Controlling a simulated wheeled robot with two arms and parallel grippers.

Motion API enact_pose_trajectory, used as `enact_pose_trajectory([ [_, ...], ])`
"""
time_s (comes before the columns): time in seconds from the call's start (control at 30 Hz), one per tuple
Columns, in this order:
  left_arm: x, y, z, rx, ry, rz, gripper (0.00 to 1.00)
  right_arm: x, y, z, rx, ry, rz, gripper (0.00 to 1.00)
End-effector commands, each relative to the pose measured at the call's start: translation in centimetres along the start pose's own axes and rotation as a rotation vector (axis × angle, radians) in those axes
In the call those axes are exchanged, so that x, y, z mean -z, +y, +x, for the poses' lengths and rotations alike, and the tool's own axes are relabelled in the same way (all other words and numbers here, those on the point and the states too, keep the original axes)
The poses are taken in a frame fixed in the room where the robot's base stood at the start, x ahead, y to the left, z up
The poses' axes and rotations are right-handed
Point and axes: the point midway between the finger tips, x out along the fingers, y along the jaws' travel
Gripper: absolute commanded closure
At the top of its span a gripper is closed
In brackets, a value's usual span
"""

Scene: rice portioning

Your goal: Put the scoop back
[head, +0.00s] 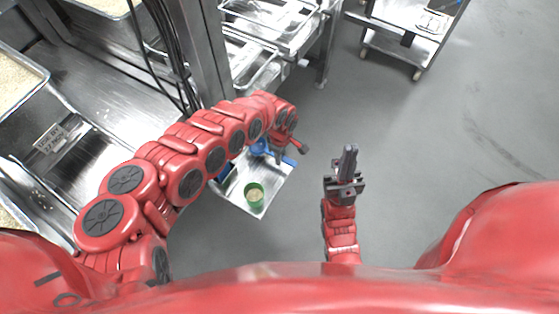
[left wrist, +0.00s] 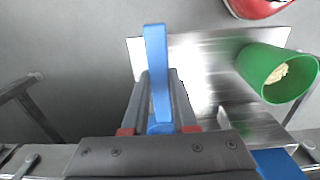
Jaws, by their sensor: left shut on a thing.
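The blue scoop's handle (left wrist: 156,45) stands between the fingers of my left gripper (left wrist: 158,78) in the left wrist view. The gripper is shut on it. In the head view the blue scoop (head: 259,147) shows partly beside my left gripper (head: 277,156), over the far end of a small metal tray (head: 276,192). The scoop's bowl is mostly hidden by the gripper. A blue container (head: 224,172) sits at the tray's left side, partly behind my arm; its edge shows in the left wrist view (left wrist: 277,164). My right gripper (head: 347,165) looks shut and empty, right of the tray.
A green cup (head: 254,195) with pale grains inside stands on the tray's near part. A metal worktable (head: 95,85) with rice pans is at left. A metal rack (head: 262,40) stands beyond. A wheeled cart (head: 405,40) is far right. The grey floor at right is clear.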

Motion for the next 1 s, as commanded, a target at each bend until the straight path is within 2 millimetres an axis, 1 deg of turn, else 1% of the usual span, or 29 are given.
enact_pose_trajectory([
  [0.1, -0.1, -0.3, 1.4, 0.007, -0.002, -0.002, 1.0, 0.0, 0.0, -0.1, 0.0, 0.0, 0.0, 1.0],
  [0.2, -0.2, -0.1, 2.8, 0.002, -0.003, -0.002, 1.0, -0.1, 0.0, -0.5, 0.0, 0.0, 0.0, 1.0],
  [0.3, -0.1, -0.3, 3.7, 0.007, -0.001, -0.001, 1.0, -0.1, 0.0, -0.6, 0.0, 0.0, 0.0, 1.0],
  [0.53, 0.0, -0.2, 3.6, 0.005, 0.001, -0.001, 1.0, -0.1, 0.0, -0.6, 0.0, 0.0, 0.0, 1.0],
  [0.67, 0.0, -0.2, 4.0, 0.004, 0.001, -0.001, 1.0, -0.1, 0.0, -0.8, 0.0, 0.0, 0.0, 1.0],
  [0.7, 0.0, -0.2, 3.9, 0.004, 0.001, -0.001, 0.66, -0.1, 0.0, -0.7, 0.0, 0.0, 0.0, 1.0],
  [0.77, 0.0, -0.2, 3.9, 0.004, 0.001, -0.001, 0.56, -0.1, 0.0, -0.7, 0.0, 0.0, 0.0, 1.0],
  [0.8, 0.0, -0.2, 3.9, 0.004, 0.001, -0.001, 0.48, -0.1, 0.0, -0.7, 0.0, 0.0, 0.0, 1.0],
  [0.83, 0.0, -0.2, 3.9, 0.004, 0.001, -0.001, 0.44, -0.1, 0.0, -0.7, 0.0, 0.0, 0.0, 1.0],
  [1.0, 0.0, -0.2, 3.9, 0.004, 0.001, -0.001, 0.44, -0.1, 0.0, -0.7, 0.0, 0.0, 0.0, 1.0],
])
